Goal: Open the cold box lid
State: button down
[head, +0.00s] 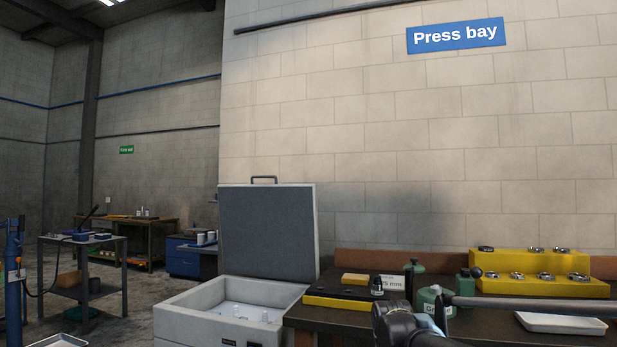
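The cold box (183,311) is a pale, open-topped chest at the lower middle. Its lid (267,232) stands raised, nearly upright, at the back of the box, with its dark grey inner face toward me. A handle (264,179) shows at the lid's top edge. Inside the box are a few small white or pale pieces (240,314) on a light floor. Part of my dark arm (398,325) shows at the bottom, right of the box and apart from the lid. No gripper fingers can be made out.
A dark bench (330,318) right of the box carries yellow blocks, a yellow rack (540,287) with metal parts, green containers (426,299) and a white tray (562,323). A metal cart (82,268) stands at left. Floor between cart and box looks clear.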

aim_at(267, 230)
jog(key=z, duration=1.2)
jog(key=k, duration=1.3)
jog(key=u, duration=2)
jog(key=i, duration=1.65)
